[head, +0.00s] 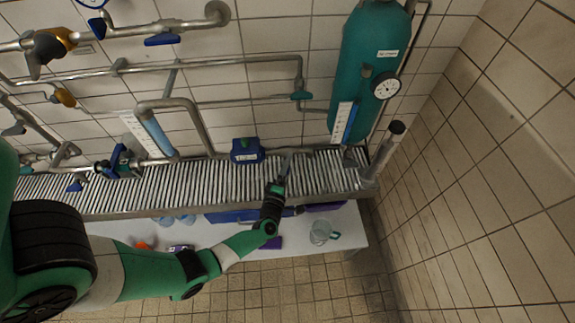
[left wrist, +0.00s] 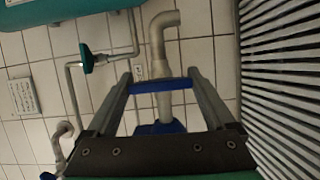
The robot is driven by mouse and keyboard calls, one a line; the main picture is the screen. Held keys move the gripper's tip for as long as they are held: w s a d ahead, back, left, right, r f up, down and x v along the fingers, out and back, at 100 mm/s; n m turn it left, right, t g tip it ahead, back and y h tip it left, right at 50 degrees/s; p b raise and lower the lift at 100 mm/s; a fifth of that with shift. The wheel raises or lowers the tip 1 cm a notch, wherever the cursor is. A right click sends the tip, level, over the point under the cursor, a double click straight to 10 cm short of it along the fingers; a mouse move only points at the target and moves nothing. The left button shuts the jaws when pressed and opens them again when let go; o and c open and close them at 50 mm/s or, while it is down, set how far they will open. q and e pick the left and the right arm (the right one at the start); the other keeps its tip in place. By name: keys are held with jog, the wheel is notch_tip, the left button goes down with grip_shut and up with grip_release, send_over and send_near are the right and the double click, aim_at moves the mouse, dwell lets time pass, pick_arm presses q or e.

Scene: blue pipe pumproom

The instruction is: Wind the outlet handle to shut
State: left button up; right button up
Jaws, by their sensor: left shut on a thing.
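A blue bar-shaped handle (left wrist: 160,86), which I take to be the outlet handle, sits on a grey pipe fitting in the left wrist view. My left gripper (left wrist: 161,83) has one finger at each end of the bar and is shut on it, with the fingers well apart. A grey pipe elbow (left wrist: 164,20) shows beyond the bar. In the head view my left gripper (head: 287,167) is by the wall pipe above the slatted grate; I cannot make out the handle there. My right gripper is in neither view.
A teal tank (head: 372,50) with a gauge (head: 386,86) stands to the right. A blue box (head: 246,150) is on the pipe left of the gripper. The slatted grate (head: 150,188) runs below. A glass mug (head: 320,232) stands on the white table (head: 348,222).

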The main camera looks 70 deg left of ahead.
pick_arm(q)
jog(key=o, duration=1.1)
jog(key=shift+s+d, duration=0.25)
jog(key=shift+d, duration=0.05)
jog(key=p+v, duration=0.2)
jog(key=v, duration=0.8)
jog(key=shift+s+d, duration=0.25)
jog(key=shift+s, duration=0.1)
